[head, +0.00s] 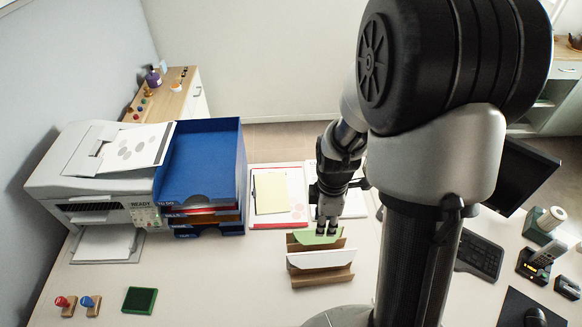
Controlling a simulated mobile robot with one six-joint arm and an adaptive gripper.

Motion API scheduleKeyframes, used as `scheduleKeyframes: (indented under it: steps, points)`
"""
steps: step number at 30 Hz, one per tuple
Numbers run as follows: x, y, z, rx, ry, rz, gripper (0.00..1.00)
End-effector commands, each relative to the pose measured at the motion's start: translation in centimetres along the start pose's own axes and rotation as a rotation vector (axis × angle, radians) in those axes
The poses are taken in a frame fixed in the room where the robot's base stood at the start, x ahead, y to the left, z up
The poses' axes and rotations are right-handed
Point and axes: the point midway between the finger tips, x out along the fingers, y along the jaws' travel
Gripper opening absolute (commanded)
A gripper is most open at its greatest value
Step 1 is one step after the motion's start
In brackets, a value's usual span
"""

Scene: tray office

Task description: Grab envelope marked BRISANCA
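A wooden letter holder (322,279) stands on the desk in the middle of the view. A green envelope (303,239) sits in its back slot and a white envelope (320,259) sits in front of it. I can read no name on either, so I cannot tell which is marked BRISANCA. My gripper (327,229) points down at the green envelope's top edge, its fingertips overlapping that edge in the picture. I cannot tell whether the fingers are closed on it.
A printer (95,180) and stacked trays with a blue top one (200,165) stand at left. A clipboard (272,195) lies behind the holder. Stamps (66,303) and a green pad (140,300) lie front left. A keyboard (480,256) and monitor (520,175) are at right.

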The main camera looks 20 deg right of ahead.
Motion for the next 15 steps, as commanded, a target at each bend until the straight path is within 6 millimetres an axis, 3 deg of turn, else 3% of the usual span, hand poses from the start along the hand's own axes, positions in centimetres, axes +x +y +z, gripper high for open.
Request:
scheduleKeyframes:
  steps: [8,15]
  points:
    - [3.5,0.0,0.8,-0.106,-0.002,-0.036,0.30]
    - [8.8,-0.2,0.8,-0.105,-0.002,-0.037,0.30]
